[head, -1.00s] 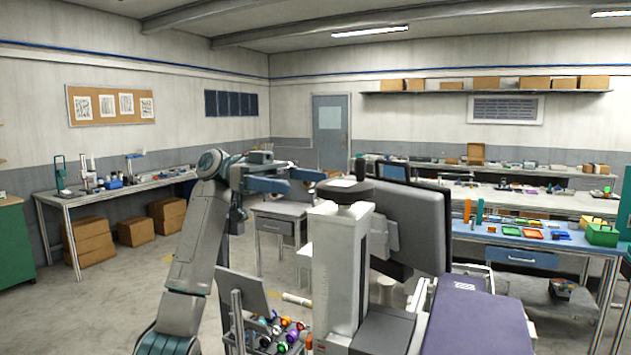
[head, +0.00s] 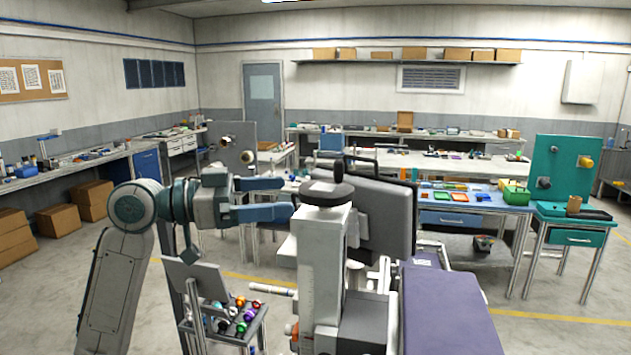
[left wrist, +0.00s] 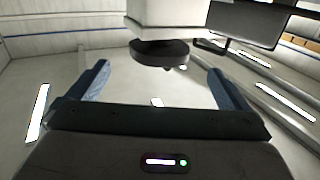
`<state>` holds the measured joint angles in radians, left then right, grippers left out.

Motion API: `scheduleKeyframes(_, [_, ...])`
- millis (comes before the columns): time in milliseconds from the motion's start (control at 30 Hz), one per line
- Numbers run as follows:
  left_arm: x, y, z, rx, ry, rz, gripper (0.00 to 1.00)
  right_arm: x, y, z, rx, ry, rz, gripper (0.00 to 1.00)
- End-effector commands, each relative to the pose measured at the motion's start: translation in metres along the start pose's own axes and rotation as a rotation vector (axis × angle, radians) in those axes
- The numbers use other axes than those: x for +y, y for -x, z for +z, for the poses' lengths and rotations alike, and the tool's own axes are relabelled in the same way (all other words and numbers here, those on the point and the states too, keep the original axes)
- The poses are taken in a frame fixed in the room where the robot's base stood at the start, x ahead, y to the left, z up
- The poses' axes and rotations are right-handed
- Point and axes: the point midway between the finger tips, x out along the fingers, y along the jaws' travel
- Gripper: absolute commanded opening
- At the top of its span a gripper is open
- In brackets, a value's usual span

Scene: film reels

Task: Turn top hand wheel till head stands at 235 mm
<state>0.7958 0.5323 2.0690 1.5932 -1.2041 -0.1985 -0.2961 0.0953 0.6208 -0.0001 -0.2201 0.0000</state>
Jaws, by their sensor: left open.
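The top hand wheel (head: 327,194) is a dark round disc with a small knob, on top of the pale upright column (head: 322,255). My left gripper (head: 288,199) has blue fingers, is open and empty, and points at the wheel from the left at about its height. In the left wrist view the wheel (left wrist: 160,53) appears between the spread fingers of my left gripper (left wrist: 158,78) and beyond them, with no contact visible. No readable scale or head height shows. My right gripper is not in view.
A purple-topped bed (head: 450,310) is at front right. A small stand with coloured knobs (head: 232,315) is below my left arm. A green panel table (head: 572,225) stands at far right.

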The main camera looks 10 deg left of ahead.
Motion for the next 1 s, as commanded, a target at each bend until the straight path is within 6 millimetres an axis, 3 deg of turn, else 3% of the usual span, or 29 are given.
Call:
scheduleKeyframes(300, [0.001, -0.042, -0.004, 0.003, 0.005, 0.004, 0.99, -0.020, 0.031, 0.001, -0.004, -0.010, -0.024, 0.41])
scheduleKeyframes(500, [0.000, -0.063, -0.003, 0.001, 0.004, 0.003, 0.99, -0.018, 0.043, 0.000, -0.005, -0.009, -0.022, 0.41])
scheduleKeyframes(1000, [0.000, -0.073, 0.000, -0.001, 0.001, 0.000, 0.99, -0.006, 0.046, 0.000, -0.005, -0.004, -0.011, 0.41])
